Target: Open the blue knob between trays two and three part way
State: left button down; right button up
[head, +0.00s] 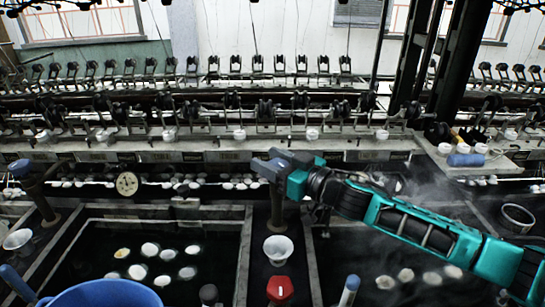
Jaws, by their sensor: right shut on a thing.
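My right gripper (270,165) comes in from the right on its teal arm. It is shut at the top of a dark upright post (277,212) that stands between two dark basins. The knob at the post's top is mostly hidden by the jaws, so I cannot tell how far it is turned. The left basin (244,262) holds dark water with several pale cocoons. The right basin (313,262) also holds pale cocoons and is partly covered by my arm. My left gripper is not in view.
A white bowl (278,250) and a red knob (280,289) stand on the divider in front of the post. A large blue bowl (105,294) is at the front left. A gauge (126,184) and a long reeling rack lie behind. Steam rises at right.

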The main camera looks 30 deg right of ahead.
jog(key=shift+n+g+y, duration=0.3)
jog(key=shift+n+y, duration=0.2)
jog(key=shift+y, duration=0.2)
jog(key=shift+a, duration=0.1)
jog(key=o, duration=1)
jog(key=shift+c, duration=0.2)
jog(key=shift+s, duration=0.15)
jog(key=v, duration=1.2)
jog(key=shift+s+d, duration=0.25)
